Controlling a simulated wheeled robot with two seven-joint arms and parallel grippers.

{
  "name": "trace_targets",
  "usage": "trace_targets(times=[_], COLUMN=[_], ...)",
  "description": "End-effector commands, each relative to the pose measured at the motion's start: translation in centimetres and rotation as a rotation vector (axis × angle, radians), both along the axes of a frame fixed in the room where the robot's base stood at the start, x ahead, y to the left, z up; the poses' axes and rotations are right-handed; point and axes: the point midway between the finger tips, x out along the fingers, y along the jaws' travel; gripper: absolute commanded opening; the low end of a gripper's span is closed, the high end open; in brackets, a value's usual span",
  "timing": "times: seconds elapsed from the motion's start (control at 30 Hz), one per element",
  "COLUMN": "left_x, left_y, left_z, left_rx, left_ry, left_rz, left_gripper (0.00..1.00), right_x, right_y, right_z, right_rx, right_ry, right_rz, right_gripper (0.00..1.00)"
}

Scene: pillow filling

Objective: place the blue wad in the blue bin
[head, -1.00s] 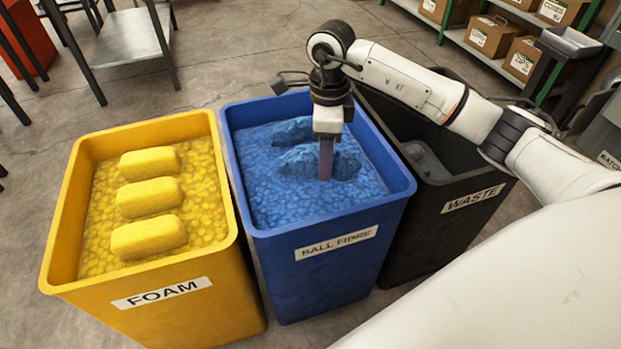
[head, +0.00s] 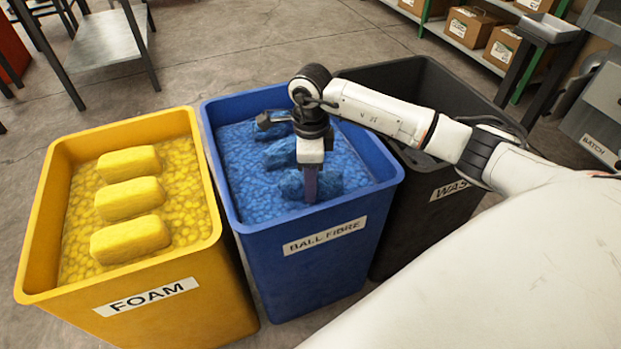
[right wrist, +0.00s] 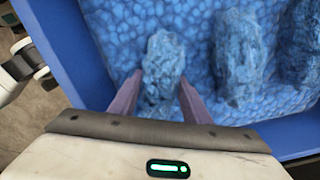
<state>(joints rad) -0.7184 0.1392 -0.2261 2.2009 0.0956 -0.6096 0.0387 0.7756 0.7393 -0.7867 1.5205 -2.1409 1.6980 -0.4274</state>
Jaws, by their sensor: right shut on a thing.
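The blue bin (head: 296,254), labelled BALL FIBRE, stands in the middle of the head view, filled with lumpy blue fibre. My right gripper (head: 311,190) reaches down inside it near the front. It is shut on a rough blue wad (head: 327,183), low over or touching the fill; I cannot tell which. The right wrist view shows this wad (right wrist: 163,62) between the two fingers. Another blue wad (head: 280,154) lies behind it, with one more at the back, partly hidden by my arm. My left gripper is not in view.
The yellow FOAM bin (head: 185,312) with 3 yellow blocks stands to the left. The dark WASTE bin (head: 425,225) stands close on the right, under my right arm. A metal table (head: 105,40) and shelves with boxes (head: 467,27) are behind. Floor is open between.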

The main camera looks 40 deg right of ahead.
Motion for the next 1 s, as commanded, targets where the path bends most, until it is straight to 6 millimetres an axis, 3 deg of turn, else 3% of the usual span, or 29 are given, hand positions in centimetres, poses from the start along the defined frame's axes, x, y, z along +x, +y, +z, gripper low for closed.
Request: trace_targets(times=[0.07,0.1,0.2,0.57,0.8,1.0], left_x=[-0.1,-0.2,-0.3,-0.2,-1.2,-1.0], left_y=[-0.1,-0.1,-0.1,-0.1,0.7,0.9], left_z=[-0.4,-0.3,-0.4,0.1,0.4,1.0], left_rx=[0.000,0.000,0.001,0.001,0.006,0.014], left_ry=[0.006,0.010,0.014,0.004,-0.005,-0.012], left_rz=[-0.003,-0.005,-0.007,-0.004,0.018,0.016], left_gripper=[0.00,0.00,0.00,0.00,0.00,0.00], right_x=[0.0,0.0,0.0,0.0,0.1,0.1], right_y=[0.0,0.0,0.0,0.0,0.0,-0.1], right_z=[-0.3,-0.3,-0.2,0.4,4.9,9.0], right_rx=[-0.001,0.000,0.000,0.000,-0.001,-0.001], right_ry=[-0.001,0.000,0.000,0.000,-0.004,-0.003], right_rz=[0.000,0.000,0.000,0.000,0.000,0.000], right_gripper=[0.17,0.48,0.62,0.62,0.62,0.62])
